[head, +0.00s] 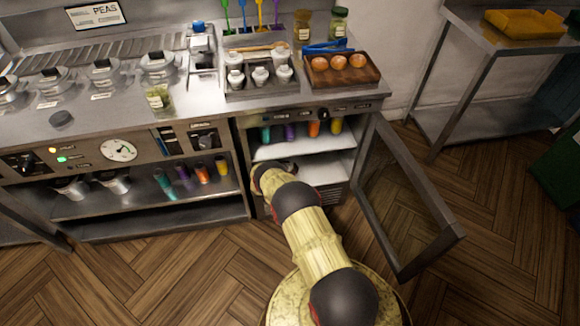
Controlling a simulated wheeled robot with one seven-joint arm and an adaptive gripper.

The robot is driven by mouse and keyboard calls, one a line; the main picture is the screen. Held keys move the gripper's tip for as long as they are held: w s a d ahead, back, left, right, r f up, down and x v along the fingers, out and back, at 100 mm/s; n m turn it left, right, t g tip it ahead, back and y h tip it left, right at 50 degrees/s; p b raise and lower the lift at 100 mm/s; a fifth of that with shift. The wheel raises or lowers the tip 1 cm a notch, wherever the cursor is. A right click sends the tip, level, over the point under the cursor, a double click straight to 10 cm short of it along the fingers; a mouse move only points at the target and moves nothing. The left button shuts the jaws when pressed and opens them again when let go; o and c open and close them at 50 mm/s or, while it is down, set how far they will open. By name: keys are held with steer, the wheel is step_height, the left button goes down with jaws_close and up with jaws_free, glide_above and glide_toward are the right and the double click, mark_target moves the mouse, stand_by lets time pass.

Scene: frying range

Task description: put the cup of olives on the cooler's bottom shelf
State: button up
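The cooler (283,117) stands under the counter, its door (405,205) swung open to the right. Its upper shelf (290,148) and a lower white shelf (325,170) show inside. My arm reaches to the cooler's left front, and its dark end link covers part of the opening. My gripper is hidden beyond that link, so its fingers and anything in them cannot be seen. A clear labelled cup with green contents (159,100) stands on the counter left of the cooler; it may be the cup of olives, but the label is too small to read.
Colored cups (311,130) stand at the back of the cooler, and more stand on the open shelf (140,200) to the left. A wooden tray (368,75) and a rack of white containers (247,93) sit above. The open door blocks the cooler's right side.

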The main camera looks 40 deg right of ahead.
steer(key=o, duration=0.4)
steer(key=shift+r, duration=0.25)
steer(key=p+v, duration=0.4)
steer(key=v, duration=0.6)
steer(key=shift+a+r, duration=0.1)
steer(key=shift+a, duration=0.25)
steer(key=shift+s+a+r, duration=0.15)
steer(key=shift+s+a, duration=0.05)
steer(key=shift+a, duration=0.4)
